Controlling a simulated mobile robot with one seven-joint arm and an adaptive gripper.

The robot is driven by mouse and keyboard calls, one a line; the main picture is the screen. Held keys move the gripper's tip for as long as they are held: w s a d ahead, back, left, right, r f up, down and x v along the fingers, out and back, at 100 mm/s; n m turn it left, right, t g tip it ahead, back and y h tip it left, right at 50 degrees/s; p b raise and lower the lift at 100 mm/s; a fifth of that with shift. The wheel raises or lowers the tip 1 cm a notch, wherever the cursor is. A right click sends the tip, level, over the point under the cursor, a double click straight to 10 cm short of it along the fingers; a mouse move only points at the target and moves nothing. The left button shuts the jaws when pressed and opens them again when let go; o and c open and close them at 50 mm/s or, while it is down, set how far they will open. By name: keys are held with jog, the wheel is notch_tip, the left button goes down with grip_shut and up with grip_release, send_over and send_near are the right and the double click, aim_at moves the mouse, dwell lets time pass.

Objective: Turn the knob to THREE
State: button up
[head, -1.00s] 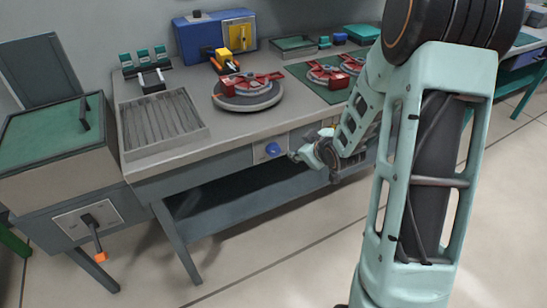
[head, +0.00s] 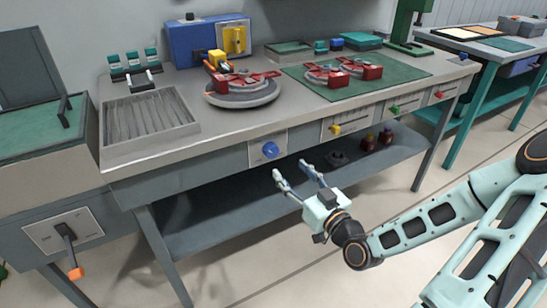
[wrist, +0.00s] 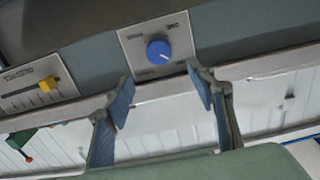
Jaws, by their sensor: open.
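A round blue knob (head: 270,149) sits on a light plate (head: 255,160) on the front face of the workbench. In the wrist view the blue knob (wrist: 159,50) has a pale pointer mark toward its lower right, and small labels around it are too blurred to read. My gripper (head: 291,168) is open and empty, just in front of and below the knob, apart from it. In the wrist view my gripper's two blue-padded fingers (wrist: 159,90) are spread, with the knob beyond and between their tips.
A yellow slider (wrist: 47,84) is on the neighbouring panel. Green (head: 394,109) and red (head: 438,94) controls lie farther right. A lower shelf (head: 210,225) runs under the bench. An orange-tipped lever (head: 70,250) is on the left cabinet. The floor in front is clear.

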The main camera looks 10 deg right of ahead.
aim_at(273, 151)
jog(key=b+x, duration=0.1)
jog(key=x, duration=0.9)
jog(key=shift+w, duration=0.25)
jog(key=c, duration=1.2)
jog(key=shift+o, duration=0.2)
